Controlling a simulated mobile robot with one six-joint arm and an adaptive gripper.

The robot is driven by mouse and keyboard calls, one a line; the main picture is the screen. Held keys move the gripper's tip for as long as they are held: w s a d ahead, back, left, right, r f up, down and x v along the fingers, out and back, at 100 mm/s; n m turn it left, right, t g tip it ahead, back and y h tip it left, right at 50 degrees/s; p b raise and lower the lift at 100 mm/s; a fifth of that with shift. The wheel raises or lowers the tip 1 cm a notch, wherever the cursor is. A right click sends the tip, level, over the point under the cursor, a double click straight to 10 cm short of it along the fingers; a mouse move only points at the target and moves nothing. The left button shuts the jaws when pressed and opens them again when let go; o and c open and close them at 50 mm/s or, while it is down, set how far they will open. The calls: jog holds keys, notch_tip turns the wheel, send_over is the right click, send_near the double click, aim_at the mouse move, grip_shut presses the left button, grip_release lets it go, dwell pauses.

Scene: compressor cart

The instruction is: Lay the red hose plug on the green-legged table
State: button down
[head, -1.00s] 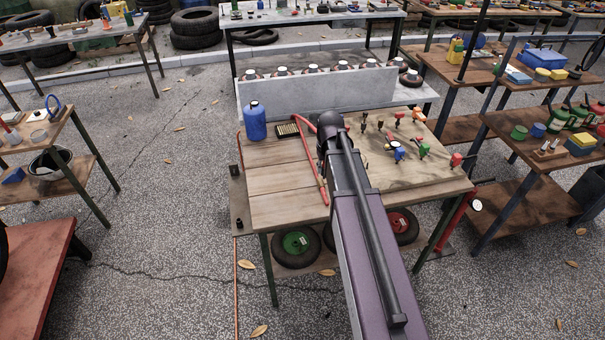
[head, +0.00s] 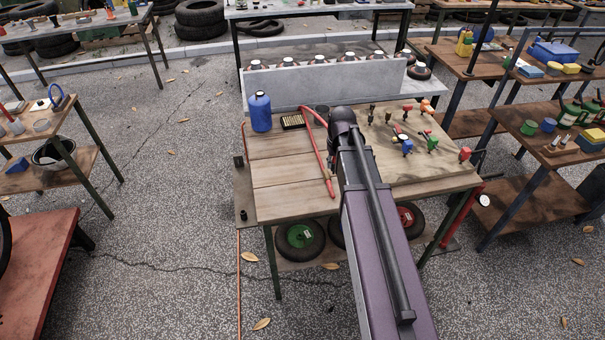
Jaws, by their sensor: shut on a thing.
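My arm reaches out over the central wooden workbench (head: 285,178), and its dark joint hides what lies beyond. My gripper does not show. I cannot pick out the red hose plug for sure. Several small coloured fittings stand on the right of the bench, among them a red one (head: 465,154) near its right edge. The bench has dark green legs (head: 277,265). A two-level wooden table (head: 62,135) at the left also has green legs, with a blue looped item (head: 56,97) and small cups on top.
A red hose (head: 318,150) and a blue bottle (head: 260,112) are on the bench; wheels lie below. A red-topped platform (head: 35,265) is at lower left. Shelved tables (head: 545,200) crowd the right. Grey pavement (head: 180,210) is open between the left table and bench.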

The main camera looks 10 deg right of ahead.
jog(key=s+f+b, duration=0.4)
jog(key=f+b, duration=0.3)
jog(key=shift+d+f, duration=0.35)
jog(key=shift+d, duration=0.05)
jog(key=b, duration=0.1)
send_near(306, 180)
jog(key=shift+s+d+f, duration=0.25)
jog(key=shift+s+d, duration=0.4)
jog(key=shift+s, duration=0.35)
jog(key=shift+w, duration=0.1)
jog(key=shift+w+a, duration=0.15)
jog(key=shift+w, duration=0.05)
jog(key=shift+w+a+f, duration=0.1)
jog(key=shift+w+a, duration=0.15)
jog(key=shift+w, duration=0.25)
jog(key=shift+w+a+f, duration=0.1)
jog(key=shift+w+a, duration=0.1)
jog(key=shift+w, duration=0.3)
jog(key=shift+s+f+b, duration=0.1)
jog(key=shift+f+b, duration=0.4)
jog(key=shift+b, duration=0.25)
jog(key=shift+f+b, duration=1.2)
jog(key=shift+f, duration=0.2)
